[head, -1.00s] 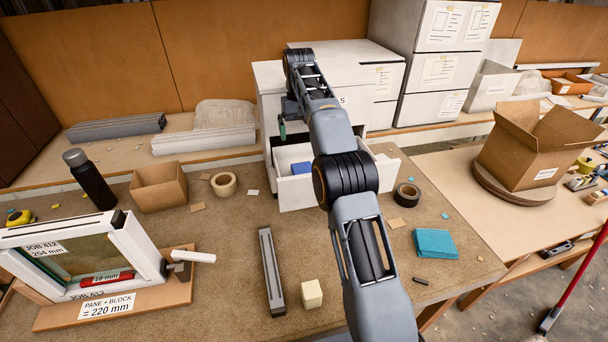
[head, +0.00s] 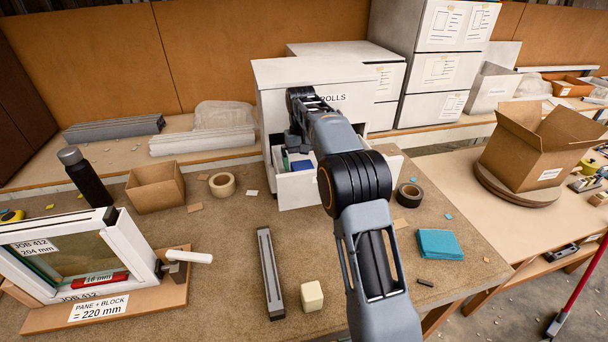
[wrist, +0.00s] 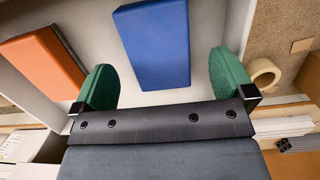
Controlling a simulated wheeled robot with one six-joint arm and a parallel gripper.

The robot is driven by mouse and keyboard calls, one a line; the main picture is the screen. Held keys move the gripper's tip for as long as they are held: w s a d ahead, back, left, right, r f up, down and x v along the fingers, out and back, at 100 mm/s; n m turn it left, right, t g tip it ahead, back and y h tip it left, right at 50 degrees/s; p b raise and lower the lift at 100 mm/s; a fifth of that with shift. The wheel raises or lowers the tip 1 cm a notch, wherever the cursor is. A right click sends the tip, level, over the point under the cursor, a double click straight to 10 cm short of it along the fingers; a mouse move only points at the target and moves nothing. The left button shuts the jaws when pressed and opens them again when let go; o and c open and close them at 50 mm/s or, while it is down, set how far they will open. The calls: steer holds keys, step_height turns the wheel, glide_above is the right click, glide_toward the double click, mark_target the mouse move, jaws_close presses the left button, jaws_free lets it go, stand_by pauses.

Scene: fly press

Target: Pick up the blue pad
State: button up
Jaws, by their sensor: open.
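The blue pad (wrist: 154,45) lies flat in the open white drawer, seen large in the wrist view. In the head view only a small part of the blue pad (head: 301,165) shows in the drawer (head: 298,192), beside my arm. My gripper (wrist: 160,85) has green fingertips, open and wide apart, one to each side of the pad's near end in the picture. Nothing is held between them. I cannot tell how high the fingers are above the pad. In the head view my arm hides much of the drawer and most of the gripper.
An orange block (wrist: 42,63) lies in the drawer left of my gripper in the wrist view. The drawer's walls are close around. A tape roll (head: 223,184), a dark tape roll (head: 409,195) and a teal cloth (head: 439,244) lie on the bench. The cabinet (head: 275,80) stands behind.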

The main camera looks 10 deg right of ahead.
mark_target(304, 169)
steer(key=shift+s+d+f, duration=0.1)
steer(key=shift+s+f, duration=0.05)
steer(key=shift+f, duration=0.7)
steer(key=shift+s+f, duration=0.1)
steer(key=shift+f, duration=0.75)
steer(key=shift+c, duration=0.2)
steer(key=c, duration=1)
steer(key=shift+r, duration=0.15)
steer(key=shift+a+r+b, duration=0.2)
steer(key=shift+a+b, duration=0.05)
steer(key=shift+b, duration=0.05)
steer(key=r, duration=0.6)
steer(key=shift+a+r, duration=0.2)
steer(key=shift+r, duration=0.05)
steer(key=a, duration=1.9)
steer(key=shift+a+p, duration=0.1)
steer(key=shift+p, duration=0.3)
